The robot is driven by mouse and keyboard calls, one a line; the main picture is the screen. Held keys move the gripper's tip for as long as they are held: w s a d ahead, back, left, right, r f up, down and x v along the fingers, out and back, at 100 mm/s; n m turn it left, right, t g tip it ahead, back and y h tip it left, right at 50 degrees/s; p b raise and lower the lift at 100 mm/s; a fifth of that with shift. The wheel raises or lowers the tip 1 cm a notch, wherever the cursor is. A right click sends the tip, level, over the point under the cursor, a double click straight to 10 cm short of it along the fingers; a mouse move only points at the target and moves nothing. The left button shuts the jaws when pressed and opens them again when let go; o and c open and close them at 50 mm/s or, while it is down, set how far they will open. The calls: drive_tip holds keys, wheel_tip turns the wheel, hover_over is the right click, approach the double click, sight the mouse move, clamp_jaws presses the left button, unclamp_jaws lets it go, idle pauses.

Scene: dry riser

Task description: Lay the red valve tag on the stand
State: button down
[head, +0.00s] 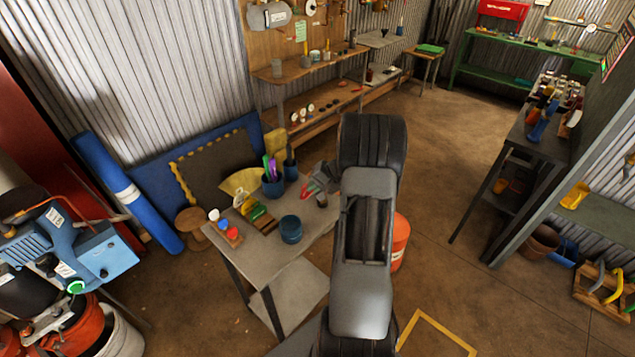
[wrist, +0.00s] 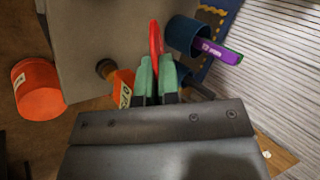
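My gripper (wrist: 156,68) has green fingertips close together on a thin red piece (wrist: 155,38), which I take for the red valve tag. It sticks out beyond the fingertips in the wrist view, seen nearly edge-on. In the head view, my gripper (head: 318,184) is over the right end of a small grey table (head: 262,252), with the red piece at its tips. An orange-red piece with a white lettered label (wrist: 123,88) shows left of the fingers; I cannot tell whether it belongs to the tag. A small dark round post (wrist: 105,68) is beside it. I cannot tell which thing is the stand.
A blue cup with pens (head: 272,185) and a dark blue tin (head: 291,229) stand on the grey table, with small coloured items at its left end. An orange bucket (head: 400,242) is on the floor, partly behind my arm. The table's front part is clear.

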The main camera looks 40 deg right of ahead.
drive_tip(key=s+f, duration=0.2)
drive_tip(key=b, duration=0.3)
hover_over(318, 223)
drive_tip(key=shift+f, duration=3.65)
drive_tip(key=c, duration=1.8)
unclamp_jaws()
drive_tip(key=o, duration=0.5)
drive_tip(key=shift+o, duration=0.2)
drive_tip(key=p+v, duration=0.2)
drive_tip(key=v, duration=0.5)
drive_tip(key=shift+w+r, duration=0.1)
drive_tip(key=shift+w, duration=0.05)
drive_tip(key=shift+m, duration=0.3)
